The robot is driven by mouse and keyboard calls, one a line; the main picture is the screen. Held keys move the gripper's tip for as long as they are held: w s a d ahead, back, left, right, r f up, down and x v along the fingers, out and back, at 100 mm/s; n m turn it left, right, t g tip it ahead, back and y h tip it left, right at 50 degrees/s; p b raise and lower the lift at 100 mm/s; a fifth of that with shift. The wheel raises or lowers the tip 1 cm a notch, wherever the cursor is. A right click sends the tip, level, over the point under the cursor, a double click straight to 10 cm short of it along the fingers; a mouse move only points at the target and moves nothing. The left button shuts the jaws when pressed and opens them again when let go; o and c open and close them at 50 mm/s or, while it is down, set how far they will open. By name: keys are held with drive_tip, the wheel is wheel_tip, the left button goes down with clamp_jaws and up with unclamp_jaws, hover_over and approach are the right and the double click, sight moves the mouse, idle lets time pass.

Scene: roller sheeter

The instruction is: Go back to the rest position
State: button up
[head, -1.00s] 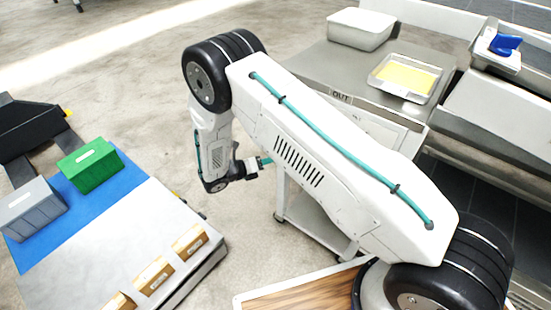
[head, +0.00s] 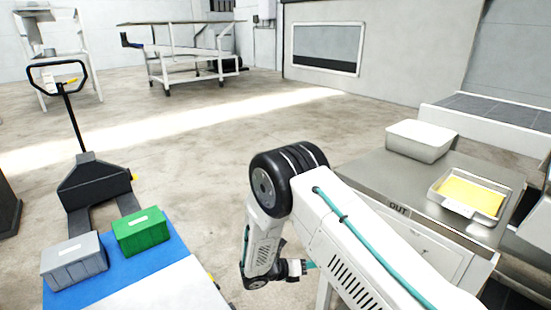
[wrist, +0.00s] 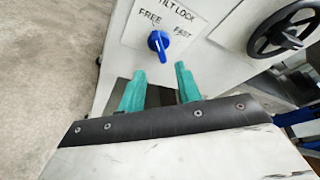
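My gripper (wrist: 161,72) shows two teal fingers apart with nothing between them in the wrist view. Beyond the fingertips is a white panel (wrist: 190,28) marked TILT LOCK, FREE and FAST, with a blue knob (wrist: 159,43). The knob looks clear of the fingers, though the exact gap is hard to judge. In the head view my arm is folded, with the wrist low and the gripper (head: 310,265) small beside the metal table marked OUT (head: 370,178).
A white bin (head: 421,143) and a tray (head: 440,205) with a yellow sheet (head: 471,196) stand on that table. A black handwheel (wrist: 281,34) is at upper right in the wrist view. Grey (head: 75,263) and green (head: 141,232) boxes sit at left. Floor beyond is open.

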drive_tip(key=s+d+r+m+g+y, duration=0.1)
drive_tip(key=s+d+r+m+y, duration=0.2)
drive_tip(key=s+r+m, duration=0.7)
drive_tip(key=s+d+r+m+g+y, duration=0.1)
drive_tip(key=s+d+r+m+y, duration=0.3)
drive_tip(key=s+r+m, duration=0.6)
drive_tip(key=s+d+r+m+g+y, duration=0.1)
drive_tip(key=s+d+r+m+y, duration=0.3)
drive_tip(key=s+r, duration=1.1)
wheel_tip(320, 180, up, 6)
drive_tip(key=m+y, duration=0.3)
drive_tip(key=m, duration=0.3)
drive_tip(key=shift+s+d+f+m, duration=0.15)
drive_tip(key=shift+s+m, duration=0.25)
drive_tip(key=shift+o, duration=0.3)
drive_tip(key=shift+g, duration=0.3)
